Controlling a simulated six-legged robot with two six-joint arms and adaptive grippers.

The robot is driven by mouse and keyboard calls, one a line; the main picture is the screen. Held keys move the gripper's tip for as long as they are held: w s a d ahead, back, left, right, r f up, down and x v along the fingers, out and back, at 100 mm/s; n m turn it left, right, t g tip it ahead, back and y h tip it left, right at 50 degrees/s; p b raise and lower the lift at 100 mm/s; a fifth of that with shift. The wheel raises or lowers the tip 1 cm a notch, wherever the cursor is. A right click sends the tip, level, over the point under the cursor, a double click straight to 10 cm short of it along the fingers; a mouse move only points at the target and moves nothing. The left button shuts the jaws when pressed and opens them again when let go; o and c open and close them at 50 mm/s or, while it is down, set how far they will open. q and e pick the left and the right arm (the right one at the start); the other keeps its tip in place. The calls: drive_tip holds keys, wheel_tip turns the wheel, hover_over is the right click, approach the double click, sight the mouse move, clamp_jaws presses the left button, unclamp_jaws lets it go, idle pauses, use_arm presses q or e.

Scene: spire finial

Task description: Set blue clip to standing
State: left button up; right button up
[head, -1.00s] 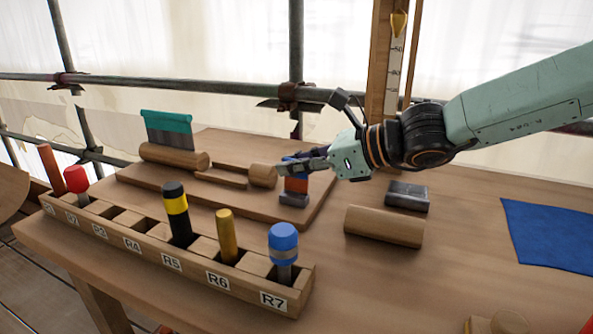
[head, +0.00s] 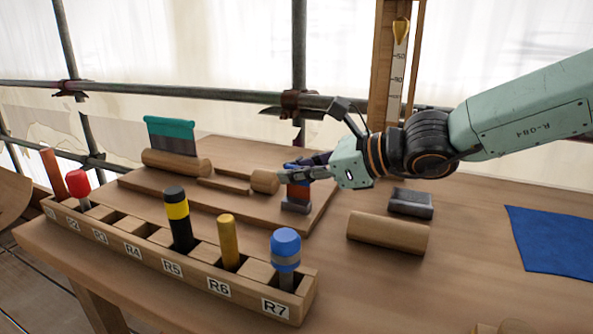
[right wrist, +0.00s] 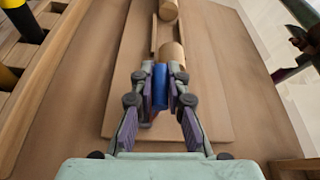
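The blue clip (right wrist: 160,86) shows in the right wrist view between the two finger pads of my right gripper (right wrist: 160,92), which press against it from both sides. In the head view my right gripper (head: 300,170) reaches in from the right at the clip's top. The clip's blue upper part is mostly hidden by the fingers there. Below them a red part (head: 298,190) and a grey block-like foot (head: 296,206) show, upright at the right end of the raised wooden board (head: 235,203). My left gripper is out of view.
A wooden rack (head: 194,270) with labelled slots holds several coloured tools at the front left. A teal-topped scraper (head: 170,135) stands behind a wooden roller (head: 175,162). Right of the board lie a wooden cylinder (head: 388,233), a grey block (head: 411,203) and a blue cloth (head: 550,240).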

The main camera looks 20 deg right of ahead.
drive_tip(key=o, duration=0.4)
drive_tip(key=shift+w+d+p, duration=0.1)
drive_tip(key=shift+p, duration=0.2)
